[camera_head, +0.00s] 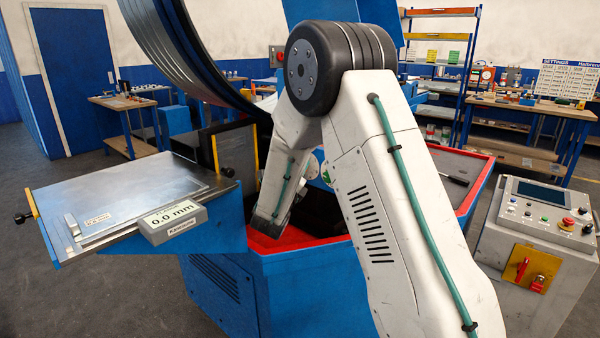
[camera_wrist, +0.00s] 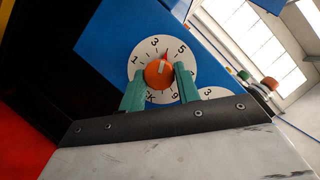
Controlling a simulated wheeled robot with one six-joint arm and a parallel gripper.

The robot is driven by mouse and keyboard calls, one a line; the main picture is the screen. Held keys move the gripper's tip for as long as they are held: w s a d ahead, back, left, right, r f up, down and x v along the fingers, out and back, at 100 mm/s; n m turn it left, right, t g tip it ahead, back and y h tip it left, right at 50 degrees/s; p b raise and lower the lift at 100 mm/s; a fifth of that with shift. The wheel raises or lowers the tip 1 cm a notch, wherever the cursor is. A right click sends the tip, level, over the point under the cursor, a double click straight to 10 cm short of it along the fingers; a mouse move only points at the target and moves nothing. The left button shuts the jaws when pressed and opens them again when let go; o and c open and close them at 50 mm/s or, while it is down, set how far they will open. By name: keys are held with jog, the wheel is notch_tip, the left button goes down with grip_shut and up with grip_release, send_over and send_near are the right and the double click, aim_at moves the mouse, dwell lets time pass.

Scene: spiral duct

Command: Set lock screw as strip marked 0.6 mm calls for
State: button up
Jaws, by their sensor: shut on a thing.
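My gripper (camera_wrist: 160,76) has its two green fingers on either side of an orange knob (camera_wrist: 156,71), shut on it. The knob sits in the middle of a white numbered dial (camera_wrist: 139,60) on a blue panel. Its light mark and a red pointer lie between the 3 and the 5. In the head view my arm hides the gripper. A thin metal strip (camera_head: 140,206) with a small unreadable label lies on the steel table at left. A gauge (camera_head: 172,221) at the table's front edge reads 0.0 mm. I cannot tell which part is the lock screw.
A second white dial (camera_wrist: 213,93) is partly hidden beside the first. A grey control console (camera_head: 540,235) with buttons stands at right.

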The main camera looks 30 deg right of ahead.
jog(key=o, duration=1)
jog(key=shift+c, duration=0.2)
jog(key=v, duration=0.8)
jog(key=shift+d, duration=0.15)
